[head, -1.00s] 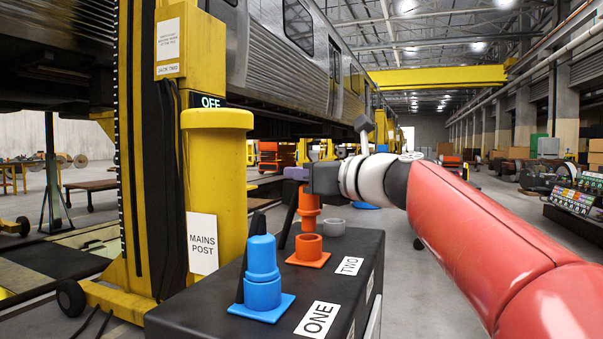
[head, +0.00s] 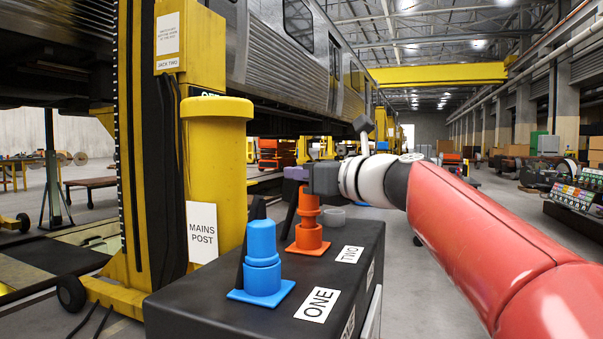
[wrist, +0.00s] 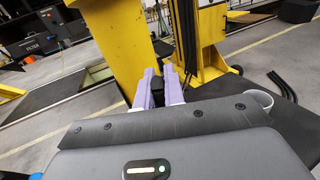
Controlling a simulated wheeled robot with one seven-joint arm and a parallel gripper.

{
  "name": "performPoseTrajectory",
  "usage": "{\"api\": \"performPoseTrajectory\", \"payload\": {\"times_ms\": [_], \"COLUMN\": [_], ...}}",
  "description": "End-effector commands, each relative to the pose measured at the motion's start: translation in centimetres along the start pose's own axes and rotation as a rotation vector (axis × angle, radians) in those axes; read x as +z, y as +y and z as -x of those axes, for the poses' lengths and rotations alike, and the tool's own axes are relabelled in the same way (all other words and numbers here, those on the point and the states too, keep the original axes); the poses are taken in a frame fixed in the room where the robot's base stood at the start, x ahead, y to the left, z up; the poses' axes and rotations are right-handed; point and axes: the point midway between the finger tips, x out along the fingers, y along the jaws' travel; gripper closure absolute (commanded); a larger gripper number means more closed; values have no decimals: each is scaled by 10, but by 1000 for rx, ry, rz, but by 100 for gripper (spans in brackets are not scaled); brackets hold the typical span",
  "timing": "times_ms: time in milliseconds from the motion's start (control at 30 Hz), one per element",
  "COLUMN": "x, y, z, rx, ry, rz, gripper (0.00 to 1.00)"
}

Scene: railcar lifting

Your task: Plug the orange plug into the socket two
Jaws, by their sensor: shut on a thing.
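The orange plug (head: 308,203) is upright in the head view, at the orange socket (head: 309,246) beside the TWO label (head: 349,254). Its lower end meets the socket's round collar, and I cannot tell how deep it sits. My gripper (head: 296,174), with purple fingers, is shut on the plug's upper part. In the wrist view the purple fingers (wrist: 160,88) close around a dark part; the plug's orange body and the socket are hidden there.
A blue plug (head: 262,243) stands in the blue socket beside the ONE label (head: 317,304) on the same black box (head: 205,310). A grey ring (head: 334,218) lies behind socket two. The yellow mains post (head: 214,160) stands close to the left.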

Motion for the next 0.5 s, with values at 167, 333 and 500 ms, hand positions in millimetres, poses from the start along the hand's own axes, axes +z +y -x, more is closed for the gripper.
{"api": "performPoseTrajectory", "payload": {"times_ms": [167, 333, 500], "x": [-5, -10, -14], "y": [0, 0, 0], "z": [0, 0, 0], "rx": [0, 0, 0], "ry": [-1, -1, 0], "rz": [0, -1, -1], "gripper": [100, 100, 100]}}
